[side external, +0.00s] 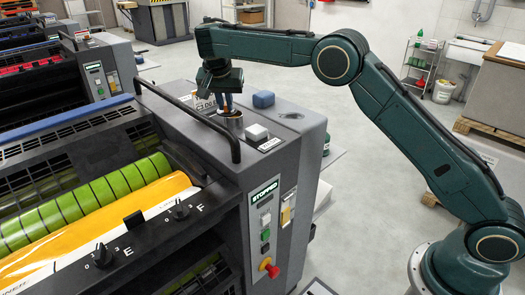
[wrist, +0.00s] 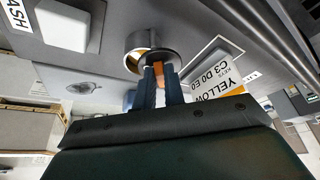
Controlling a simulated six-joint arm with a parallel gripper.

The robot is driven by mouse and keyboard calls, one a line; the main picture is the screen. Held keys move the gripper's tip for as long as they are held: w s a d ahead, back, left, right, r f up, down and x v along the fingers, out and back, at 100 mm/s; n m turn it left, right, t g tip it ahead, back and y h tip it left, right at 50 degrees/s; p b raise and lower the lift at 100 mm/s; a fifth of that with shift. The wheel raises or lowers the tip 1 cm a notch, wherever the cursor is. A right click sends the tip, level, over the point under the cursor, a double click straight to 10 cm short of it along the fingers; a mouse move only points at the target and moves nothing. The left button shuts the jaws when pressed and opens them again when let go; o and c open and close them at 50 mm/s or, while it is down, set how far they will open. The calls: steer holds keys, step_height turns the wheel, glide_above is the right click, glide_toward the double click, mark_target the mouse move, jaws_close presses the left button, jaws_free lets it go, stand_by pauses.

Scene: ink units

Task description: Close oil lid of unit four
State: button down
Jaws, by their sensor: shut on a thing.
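The nearest press unit (side external: 290,150), with yellow and green rollers, has a grey top deck with a short open metal cup (side external: 235,122) on it. The cup (wrist: 150,50) has a yellowish inside in the wrist view. My gripper (side external: 226,101) points down at the cup. In the wrist view my gripper (wrist: 159,74) is shut on a narrow orange-brown piece (wrist: 159,70) at the cup's near rim; whether it touches the cup is unclear. I cannot tell which part is the oil lid.
A black rail (side external: 190,112) runs along the deck's left side, close to my gripper. A round recess (side external: 292,116) lies at the deck's right. Open floor lies beyond the unit.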

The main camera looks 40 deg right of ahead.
steer(key=shift+m, duration=0.5)
stand_by(0.3)
steer(key=c, duration=1.5)
jaws_free()
steer(key=shift+n, duration=0.7)
steer(key=shift+w+a+n+t+y, duration=0.1)
steer(key=shift+n+t+y, duration=0.25)
steer(key=shift+n, duration=0.75)
steer(key=shift+w+a+n+t+y, duration=0.1)
steer(key=shift+n+t+y, duration=0.25)
steer(key=shift+n, duration=0.75)
steer(key=v, duration=1.4)
steer(key=shift+s+d+r+n, duration=1.4)
steer(key=shift+s+d+r, duration=0.65)
steer(key=shift+s, duration=0.35)
steer(key=shift+s+r+n+t+y, duration=0.1)
steer(key=shift+s+n+y, duration=0.55)
steer(key=shift+s, duration=1.9)
steer(key=shift+s+n+t+y, duration=0.1)
steer(key=shift+s+n+y, duration=0.55)
steer(key=shift+s, duration=1.85)
steer(key=shift+s+n+t+y, duration=0.1)
steer(key=shift+s+n+y, duration=0.2)
steer(key=shift+s+n, duration=1.5)
